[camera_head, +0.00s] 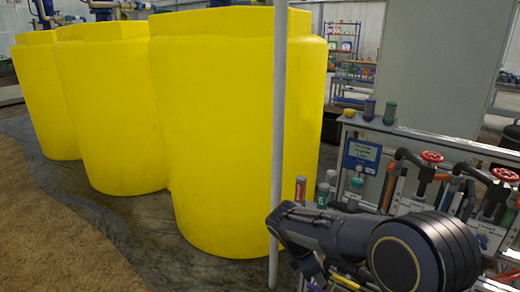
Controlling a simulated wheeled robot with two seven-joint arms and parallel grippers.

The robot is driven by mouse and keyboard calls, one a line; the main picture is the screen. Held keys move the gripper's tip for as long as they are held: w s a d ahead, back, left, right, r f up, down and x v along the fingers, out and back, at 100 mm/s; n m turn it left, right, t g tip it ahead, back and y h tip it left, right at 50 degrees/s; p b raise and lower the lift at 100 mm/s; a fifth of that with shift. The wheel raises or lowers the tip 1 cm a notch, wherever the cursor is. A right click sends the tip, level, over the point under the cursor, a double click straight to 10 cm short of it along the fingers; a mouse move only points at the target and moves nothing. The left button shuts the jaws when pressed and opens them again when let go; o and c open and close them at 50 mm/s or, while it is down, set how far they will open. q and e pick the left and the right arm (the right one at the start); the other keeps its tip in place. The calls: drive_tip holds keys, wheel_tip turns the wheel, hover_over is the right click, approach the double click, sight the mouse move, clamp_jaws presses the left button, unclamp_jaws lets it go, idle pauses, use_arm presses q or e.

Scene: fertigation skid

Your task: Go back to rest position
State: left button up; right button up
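My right arm reaches in from the lower right, in front of the skid. Its dark gripper (306,264) is low in the picture, just right of the grey pole, partly hidden behind my own arm. Its fingers do not show clearly, so I cannot tell whether it is open or shut, or whether it holds anything. My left arm and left gripper are out of view.
Large yellow tanks (228,130) stand at left and centre behind a thin grey pole (279,130). The skid at right carries red valve handwheels (432,157), pipes and small bottles (390,113). A grey cabinet (432,65) stands behind. Brown ground (45,225) at lower left is clear.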

drive_tip(key=s+d+r+m+t+y, duration=0.1)
drive_tip(key=s+d+r+m+y, duration=0.25)
drive_tip(key=s+m, duration=0.35)
drive_tip(key=s+d+r+m+y, duration=0.3)
drive_tip(key=s+d+r+m, duration=0.15)
drive_tip(key=s, duration=0.45)
drive_tip(key=s+a+f+m+t+y, duration=0.1)
drive_tip(key=s+a+m+t+y, duration=0.2)
drive_tip(key=s+m, duration=0.8)
wheel_tip(320, 180, up, 25)
drive_tip(key=d+n+p, duration=0.1)
drive_tip(key=p, duration=2.4)
drive_tip(key=shift+s+t, duration=0.25)
drive_tip(key=shift+t, duration=0.15)
drive_tip(key=shift+f+h, duration=0.1)
drive_tip(key=shift+h, duration=0.15)
